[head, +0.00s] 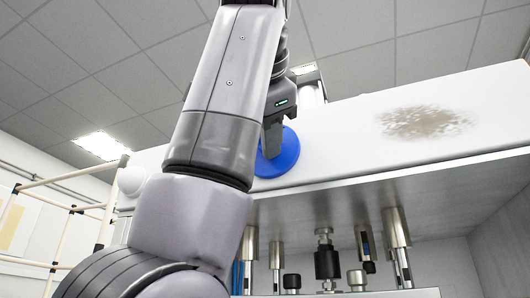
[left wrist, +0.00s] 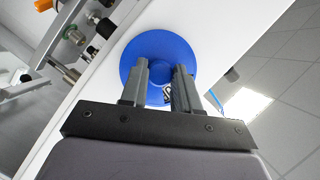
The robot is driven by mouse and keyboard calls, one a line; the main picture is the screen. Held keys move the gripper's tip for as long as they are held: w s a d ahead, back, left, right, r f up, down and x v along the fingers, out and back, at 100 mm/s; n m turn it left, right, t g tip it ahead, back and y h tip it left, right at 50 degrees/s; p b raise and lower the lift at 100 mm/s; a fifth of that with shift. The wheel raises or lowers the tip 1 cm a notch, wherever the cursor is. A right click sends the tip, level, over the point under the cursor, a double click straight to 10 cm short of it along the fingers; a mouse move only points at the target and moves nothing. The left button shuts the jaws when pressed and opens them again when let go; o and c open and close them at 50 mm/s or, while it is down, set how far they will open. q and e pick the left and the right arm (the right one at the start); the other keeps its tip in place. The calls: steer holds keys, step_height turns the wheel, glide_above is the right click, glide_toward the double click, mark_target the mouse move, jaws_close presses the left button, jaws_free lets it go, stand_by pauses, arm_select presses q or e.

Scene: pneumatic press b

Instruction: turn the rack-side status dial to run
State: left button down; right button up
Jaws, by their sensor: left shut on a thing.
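The status dial is a round blue disc (head: 281,152) on the white front face of the press's upper beam, partly hidden behind my left arm in the head view. It also shows in the left wrist view (left wrist: 133,58), with a raised middle part between the fingers. The dial's markings cannot be read. My right gripper is not in view.
The white beam (head: 350,120) has a brown worn patch (head: 427,122) to the right of the dial. A white round knob (head: 132,181) sits at its left end. Metal columns (head: 397,245) and black fittings (head: 327,262) stand below it. A pale tube rack (head: 58,225) stands at the left.

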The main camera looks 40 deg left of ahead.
arm_select(q)
steer(key=n+h, duration=0.3)
steer(key=n, duration=0.1)
steer(key=n+t+h+b, duration=0.1)
steer(key=n+h, duration=0.2)
steer(key=n, duration=0.2)
steer(key=a+n+h, duration=0.1)
steer(key=n+h, duration=0.2)
steer(key=n, duration=0.2)
steer(key=shift+s+t+b, duration=0.1)
steer(key=shift+t+b, duration=0.25)
steer(key=shift+t, duration=0.05)
stand_by(0.7)
stand_by(0.6)
steer(key=c, duration=0.8)
jaws_free()
steer(key=shift+s+r, duration=0.1)
steer(key=shift+s, duration=0.05)
